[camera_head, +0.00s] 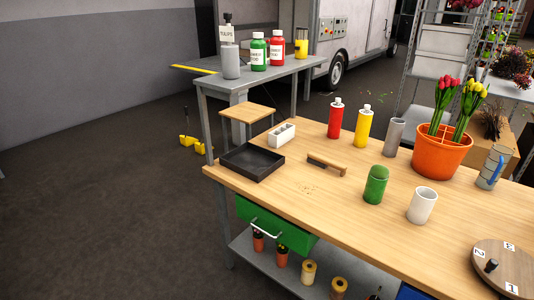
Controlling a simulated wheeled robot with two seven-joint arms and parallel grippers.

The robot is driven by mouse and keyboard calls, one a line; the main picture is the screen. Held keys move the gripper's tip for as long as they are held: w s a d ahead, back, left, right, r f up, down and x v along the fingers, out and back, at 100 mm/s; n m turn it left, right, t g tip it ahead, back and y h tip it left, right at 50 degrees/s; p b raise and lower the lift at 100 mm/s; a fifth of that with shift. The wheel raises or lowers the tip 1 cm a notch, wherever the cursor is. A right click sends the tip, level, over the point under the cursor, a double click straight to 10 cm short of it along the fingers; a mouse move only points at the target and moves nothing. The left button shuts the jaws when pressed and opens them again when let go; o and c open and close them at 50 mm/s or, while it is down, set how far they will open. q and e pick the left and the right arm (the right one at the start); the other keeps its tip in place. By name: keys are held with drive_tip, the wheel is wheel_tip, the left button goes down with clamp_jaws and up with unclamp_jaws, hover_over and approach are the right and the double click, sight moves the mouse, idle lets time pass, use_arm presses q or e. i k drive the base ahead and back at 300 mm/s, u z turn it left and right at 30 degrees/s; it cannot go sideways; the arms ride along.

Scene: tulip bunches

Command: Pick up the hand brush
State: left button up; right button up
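The hand brush (327,163) lies on the wooden workbench top (290,205), just right of a black tray. It has a light wooden body with dark bristles along its near side, and a darker end at the right. Nothing touches it. Some small brown crumbs (304,187) lie on the bench in front of it. Neither of my grippers shows in the head view.
Around the brush stand a black tray (232,167), a white block with holes (281,134), red (335,120) and yellow (362,128) bottles, a green cylinder (375,186) and a white cup (422,206). An orange tulip pot (440,155) stands farther right. The bench's front left is clear.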

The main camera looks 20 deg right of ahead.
sight(317, 159)
drive_tip(key=u, duration=0.4)
drive_tip(key=i, duration=0.9)
drive_tip(key=z, duration=0.55)
drive_tip(key=i, duration=0.65)
drive_tip(key=z, duration=0.6)
